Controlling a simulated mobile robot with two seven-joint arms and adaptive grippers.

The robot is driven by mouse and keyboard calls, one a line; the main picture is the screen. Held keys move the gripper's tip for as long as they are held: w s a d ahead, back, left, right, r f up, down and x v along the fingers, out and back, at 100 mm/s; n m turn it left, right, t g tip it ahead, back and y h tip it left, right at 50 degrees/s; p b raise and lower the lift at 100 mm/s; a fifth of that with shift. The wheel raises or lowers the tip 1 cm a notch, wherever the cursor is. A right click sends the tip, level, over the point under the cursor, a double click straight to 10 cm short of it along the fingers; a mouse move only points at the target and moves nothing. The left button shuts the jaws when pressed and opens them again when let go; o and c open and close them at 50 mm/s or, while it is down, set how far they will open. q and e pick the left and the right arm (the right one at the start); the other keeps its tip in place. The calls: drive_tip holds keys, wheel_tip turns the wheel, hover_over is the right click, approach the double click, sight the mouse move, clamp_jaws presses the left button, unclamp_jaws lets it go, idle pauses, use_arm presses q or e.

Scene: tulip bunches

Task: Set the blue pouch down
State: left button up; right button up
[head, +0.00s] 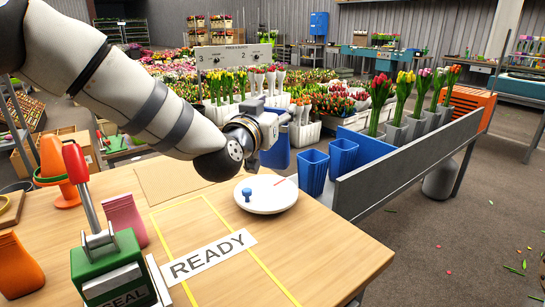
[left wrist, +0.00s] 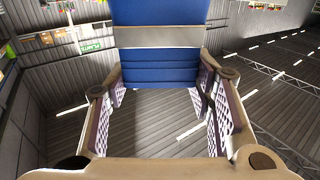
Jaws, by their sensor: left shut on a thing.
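The blue pouch (head: 276,153) is off the table in the head view, below my left gripper (head: 272,122), beyond the white round plate. In the left wrist view the blue pouch (left wrist: 158,68) fills the space between the fingers, with a grey band across it. My left gripper is shut on it. Part of the pouch is hidden behind my wrist in the head view. My right gripper is not in view.
The wooden table (head: 335,245) carries a yellow-outlined area with a READY sign (head: 208,256), the white plate (head: 284,199), a pink pouch (head: 125,217), an orange pouch (head: 18,265) and a green stamp (head: 108,265). Blue buckets (head: 312,172) stand just beyond. The right front tabletop is clear.

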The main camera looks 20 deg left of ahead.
use_arm(q)
drive_tip(key=w+a+f+b, duration=0.2)
drive_tip(key=w+f, duration=0.4)
drive_tip(key=f, duration=0.5)
drive_tip(key=shift+w+a, duration=0.3)
drive_tip(key=shift+a, duration=0.35)
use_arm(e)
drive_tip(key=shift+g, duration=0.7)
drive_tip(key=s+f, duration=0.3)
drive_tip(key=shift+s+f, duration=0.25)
use_arm(q)
drive_tip(key=o, duration=1.2)
drive_tip(key=shift+f, duration=0.1)
drive_tip(key=s+a+p, duration=0.1)
drive_tip(key=s+p, duration=0.1)
drive_tip(key=s, duration=1)
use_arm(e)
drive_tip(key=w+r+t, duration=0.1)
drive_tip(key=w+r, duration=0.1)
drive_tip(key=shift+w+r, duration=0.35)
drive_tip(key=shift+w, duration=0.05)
